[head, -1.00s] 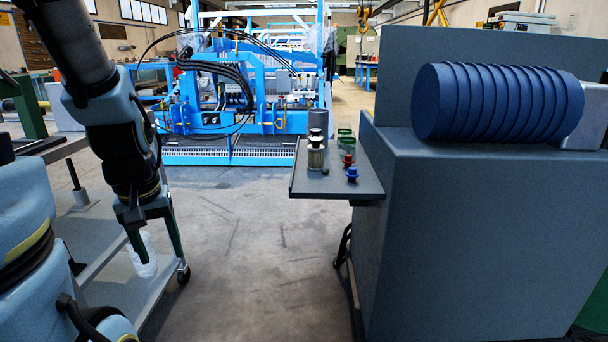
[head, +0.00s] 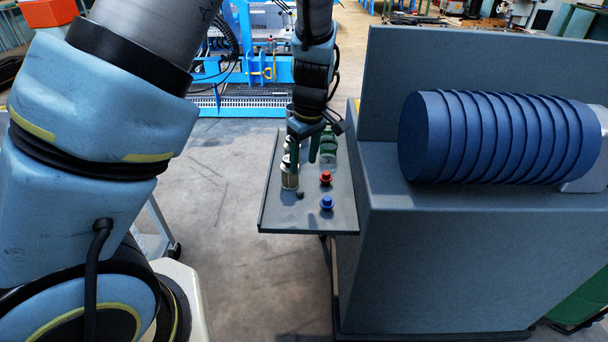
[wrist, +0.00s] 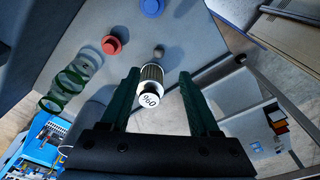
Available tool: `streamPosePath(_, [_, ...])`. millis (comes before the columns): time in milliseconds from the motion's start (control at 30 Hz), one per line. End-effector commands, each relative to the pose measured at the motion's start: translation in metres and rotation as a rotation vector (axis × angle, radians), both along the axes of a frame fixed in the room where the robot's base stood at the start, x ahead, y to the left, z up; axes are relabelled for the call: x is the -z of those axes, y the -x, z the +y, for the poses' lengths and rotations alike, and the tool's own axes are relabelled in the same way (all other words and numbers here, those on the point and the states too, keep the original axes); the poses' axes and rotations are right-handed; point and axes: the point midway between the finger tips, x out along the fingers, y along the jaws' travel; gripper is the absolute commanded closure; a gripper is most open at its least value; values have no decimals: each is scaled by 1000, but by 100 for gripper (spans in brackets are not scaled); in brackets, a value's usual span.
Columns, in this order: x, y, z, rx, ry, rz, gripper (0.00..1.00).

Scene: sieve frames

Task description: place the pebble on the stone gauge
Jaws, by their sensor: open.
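The pebble (head: 300,194) is a small dark grey lump on the side shelf, just right of the foot of a ribbed metal canister (head: 289,178). In the wrist view the pebble (wrist: 159,51) lies just beyond the canister, whose white-and-black top (wrist: 150,96) carries a number. My gripper (head: 303,157) is open and empty over the shelf, close to the canister. In the wrist view its dark green fingers (wrist: 159,78) stand either side of the canister, with the pebble ahead of their tips. I cannot tell for sure which item is the stone gauge.
The shelf (head: 275,212) also holds a red knob-shaped piece (head: 326,178), a blue one (head: 327,203) and green-rimmed clear rings (head: 329,146). A large grey cabinet (head: 440,255) with a ribbed blue cylinder (head: 500,137) stands right. The shelf's front left is bare.

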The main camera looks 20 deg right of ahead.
Motion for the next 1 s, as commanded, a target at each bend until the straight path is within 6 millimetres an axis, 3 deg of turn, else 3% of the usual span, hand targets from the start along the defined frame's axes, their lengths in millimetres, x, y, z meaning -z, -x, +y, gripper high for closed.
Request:
streamPosePath(300, [46, -5, 3, -1, -3, 2, 38])
streamPosePath(533, [61, -8, 3, 1, -3, 2, 38])
streamPosePath(833, [99, -14, 4, 0, -2, 2, 38])
streamPosePath(1000, [105, -15, 3, 1, 0, 0, 38])
